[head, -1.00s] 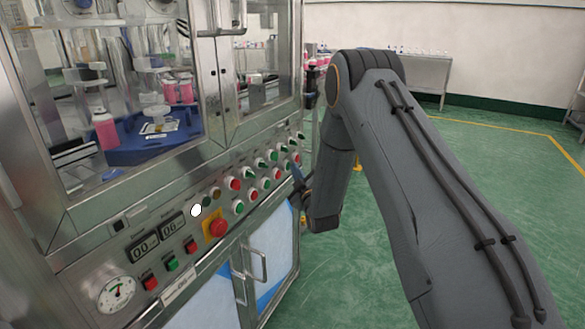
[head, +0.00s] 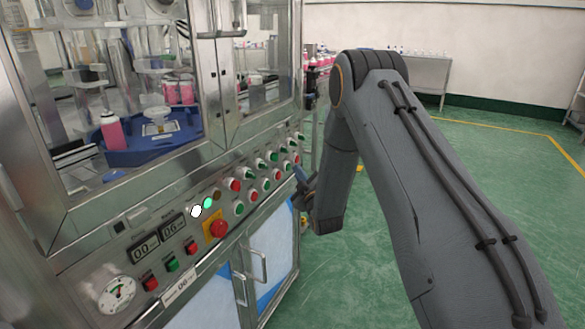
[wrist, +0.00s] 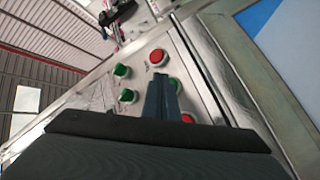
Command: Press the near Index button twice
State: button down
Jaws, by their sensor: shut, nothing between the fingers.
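The machine's sloped control panel (head: 160,245) carries rows of red and green buttons and knobs. Their labels are too small to read, so I cannot tell which is the near Index button. My gripper (head: 299,178) is shut and empty by the panel's right end. In the wrist view my shut fingers (wrist: 163,88) point at the panel among the buttons. A red button (wrist: 157,57) lies beyond the tips, and another red button (wrist: 187,118) is partly hidden beside the fingers. Green controls (wrist: 122,70) are to the left. Contact with a button cannot be seen.
A red emergency knob (head: 217,228) on a yellow plate stands out from the panel. Cabinet door handles (head: 257,265) project below. Behind glass, a pink can (head: 112,132) stands by a blue turntable (head: 150,152). Green floor (head: 490,200) is open at right.

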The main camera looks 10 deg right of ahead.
jog(key=shift+s+d, duration=0.1)
jog(key=shift+d, duration=0.05)
jog(key=s+d, duration=0.1)
jog(key=d, duration=0.1)
jog(key=s+d+p, duration=0.1)
jog(key=s+d, duration=0.1)
dwell(0.6)
dwell(0.6)
jog(key=shift+w, duration=0.1)
